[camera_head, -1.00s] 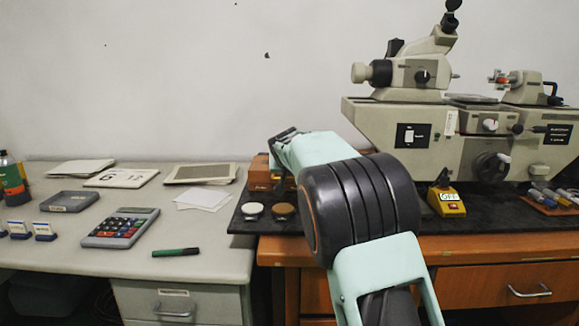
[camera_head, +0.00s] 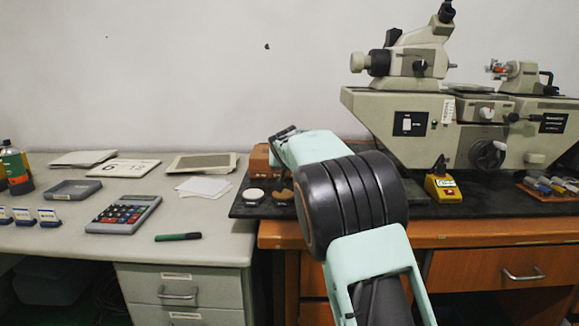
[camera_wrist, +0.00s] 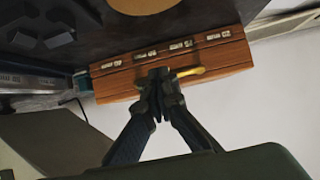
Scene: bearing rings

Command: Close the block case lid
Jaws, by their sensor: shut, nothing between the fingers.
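The block case (camera_wrist: 185,62) is a reddish-brown wooden box with a row of small white labels and a yellow brass-coloured piece on its face in the wrist view. In the head view the case (camera_head: 260,160) stands at the back of the black bench top, partly hidden behind my arm. My gripper (camera_wrist: 158,82) is shut and empty, its fingertips at the labelled face of the case; I cannot tell whether they touch it. I cannot make out the lid's position for certain. In the head view the fingertips are hidden by my arm.
A white round piece (camera_head: 254,195) and a brown one (camera_head: 283,196) lie near the case's front. A large grey measuring machine (camera_head: 440,110) and a yellow device (camera_head: 442,187) stand to the right. A calculator (camera_head: 124,214) and green marker (camera_head: 178,237) lie on the left desk.

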